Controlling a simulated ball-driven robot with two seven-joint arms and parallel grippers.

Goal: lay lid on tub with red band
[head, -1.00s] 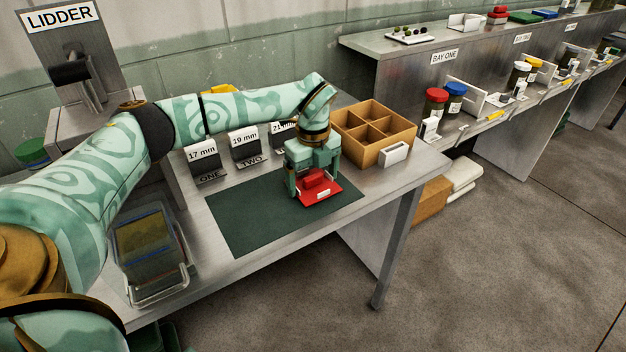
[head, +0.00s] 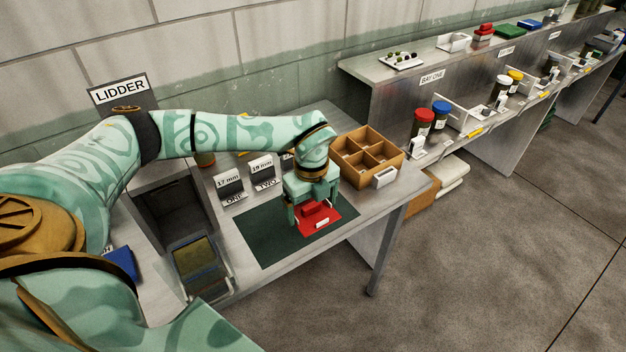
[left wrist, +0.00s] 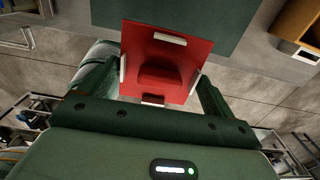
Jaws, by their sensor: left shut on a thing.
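A square red lid (head: 329,216) with a raised red grip and white tabs at its edges is held in my left gripper (head: 314,207). The gripper points down over the right part of a dark green mat (head: 268,241). In the left wrist view the red lid (left wrist: 140,45) lies between the two fingers and shows level with the mat's edge. Whether the lid touches the mat I cannot tell. No tub with a red band can be made out. My right gripper is not in view.
A brown divided box (head: 357,178) stands right of the gripper. Signs reading 17 mm (head: 228,180) and 19 mm (head: 261,167) stand behind the mat. A clear-walled container (head: 196,262) sits left of the mat. Red- and blue-capped jars stand at Bay One (head: 432,77).

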